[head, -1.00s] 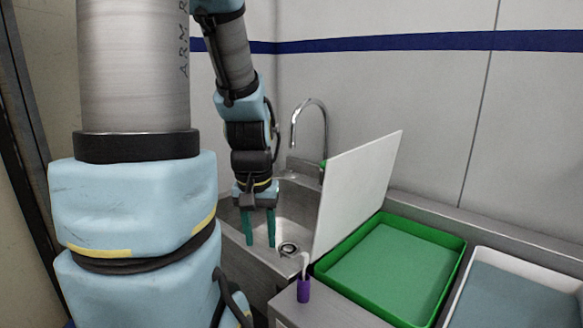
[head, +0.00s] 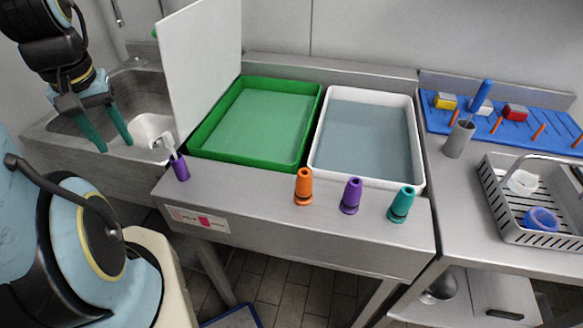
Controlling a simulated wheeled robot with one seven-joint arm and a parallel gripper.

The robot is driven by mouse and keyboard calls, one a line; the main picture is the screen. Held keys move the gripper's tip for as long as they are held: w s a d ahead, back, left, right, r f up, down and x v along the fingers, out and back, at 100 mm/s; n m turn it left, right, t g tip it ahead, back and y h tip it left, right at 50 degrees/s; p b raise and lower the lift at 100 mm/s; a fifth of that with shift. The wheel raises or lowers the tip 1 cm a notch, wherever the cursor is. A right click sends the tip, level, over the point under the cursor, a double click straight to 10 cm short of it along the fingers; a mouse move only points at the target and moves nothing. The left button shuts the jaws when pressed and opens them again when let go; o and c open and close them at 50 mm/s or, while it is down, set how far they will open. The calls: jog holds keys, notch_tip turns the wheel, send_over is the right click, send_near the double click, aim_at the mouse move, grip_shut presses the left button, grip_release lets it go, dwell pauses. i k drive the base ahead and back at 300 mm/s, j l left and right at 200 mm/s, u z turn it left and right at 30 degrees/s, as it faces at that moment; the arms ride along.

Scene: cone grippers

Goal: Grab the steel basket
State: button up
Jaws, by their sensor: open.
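The steel basket (head: 505,205) is a grey, slotted, rectangular basket with a thin handle arching over it. It stands on the right-hand steel counter at the right side of the head view, and its right end is partly cut off by the frame edge. A white cup-like item (head: 522,181) and a blue ring-shaped item (head: 541,219) lie inside it. My gripper (head: 107,146) has two teal fingers spread apart with nothing between them. It hangs over the sink at the left, far from the basket.
A white upright panel (head: 203,65) stands between the sink and the green tray (head: 207,147). A white tray (head: 368,180) lies beside it. Orange (head: 303,187), purple (head: 351,196) and teal (head: 402,205) cones stand along the front edge. A grey holder (head: 458,140) with a blue-handled tool stands left of the basket.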

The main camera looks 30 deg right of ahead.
aim_at(556, 192)
jog(key=k+l+u, duration=0.2)
jog(key=k+l, duration=0.25)
jog(key=k+l+u, duration=0.25)
jog(key=k, duration=0.3)
jog(key=k+l+u, duration=0.2)
jog(key=k+l, duration=0.15)
jog(key=k, duration=0.2)
jog(key=k+l+u, duration=0.2)
jog(key=k, duration=0.35)
jog(key=k+l+u, duration=0.1)
jog(key=k+u, duration=0.15)
jog(key=k, duration=0.35)
